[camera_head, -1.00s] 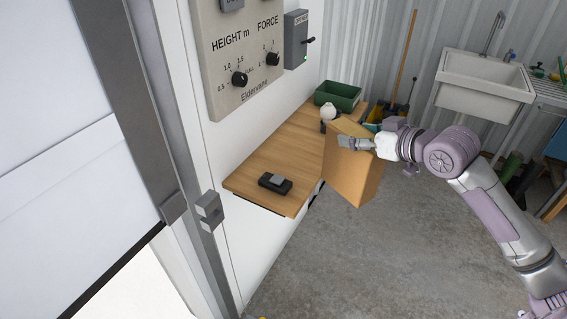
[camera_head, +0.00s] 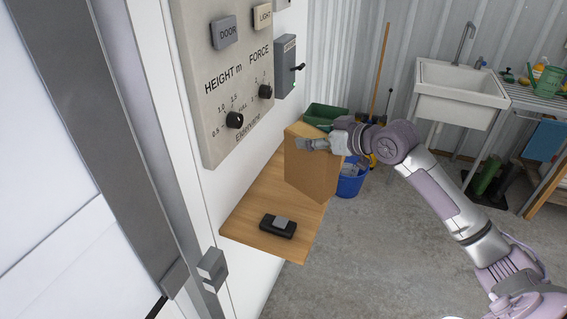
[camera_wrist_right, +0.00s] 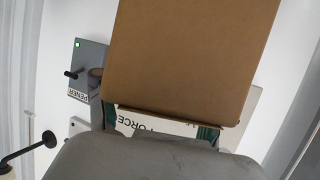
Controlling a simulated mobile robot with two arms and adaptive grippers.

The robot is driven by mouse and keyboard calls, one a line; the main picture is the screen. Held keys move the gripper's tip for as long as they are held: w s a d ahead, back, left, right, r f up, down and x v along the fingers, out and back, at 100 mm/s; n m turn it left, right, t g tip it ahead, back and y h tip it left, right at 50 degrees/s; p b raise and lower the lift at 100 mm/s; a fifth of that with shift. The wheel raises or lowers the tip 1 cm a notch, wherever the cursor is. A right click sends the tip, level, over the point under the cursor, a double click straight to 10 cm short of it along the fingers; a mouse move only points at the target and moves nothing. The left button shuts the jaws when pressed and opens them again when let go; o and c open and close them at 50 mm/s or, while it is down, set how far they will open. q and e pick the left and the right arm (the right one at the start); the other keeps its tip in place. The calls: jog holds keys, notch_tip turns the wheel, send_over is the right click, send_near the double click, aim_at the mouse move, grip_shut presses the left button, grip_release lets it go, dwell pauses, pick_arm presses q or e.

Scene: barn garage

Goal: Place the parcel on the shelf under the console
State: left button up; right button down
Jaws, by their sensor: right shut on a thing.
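The parcel is a brown cardboard box (camera_head: 312,172), held upright above the wooden shelf (camera_head: 251,212) in the head view. My right gripper (camera_head: 312,145) is shut on the upper part of the parcel. In the right wrist view the parcel (camera_wrist_right: 190,55) fills the upper middle, with the gripper's fingers at its lower edge. I cannot tell whether the parcel's bottom touches the shelf. The console (camera_head: 232,75) is a beige panel with knobs and buttons on the wall above the shelf. My left gripper is not in view.
A black device (camera_head: 278,226) lies on the shelf's near end. A green bin (camera_head: 325,114) stands behind the parcel, and a blue bucket (camera_head: 352,181) stands on the floor to its right. A grey switch box (camera_head: 290,66) is on the wall. A sink (camera_head: 459,92) is at the back right.

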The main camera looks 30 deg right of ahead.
aim_at(284, 157)
jog(key=w+a+f, duration=0.1)
jog(key=w+a+f+p, duration=0.1)
jog(key=w+a, duration=0.1)
jog(key=w+a+f, duration=0.2)
jog(key=shift+w+p, duration=0.25)
jog(key=shift+p, duration=0.15)
notch_tip(284, 157, down, 4)
jog(key=shift+r+p, duration=0.1)
jog(key=shift+p, duration=0.5)
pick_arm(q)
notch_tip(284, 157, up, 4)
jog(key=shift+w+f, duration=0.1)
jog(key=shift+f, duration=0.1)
pick_arm(e)
jog(key=shift+f, duration=0.2)
jog(key=shift+c, duration=0.7)
grip_release()
jog(key=shift+f, duration=0.1)
jog(key=shift+s, duration=0.1)
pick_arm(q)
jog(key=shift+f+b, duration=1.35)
pick_arm(e)
jog(key=shift+v, duration=6)
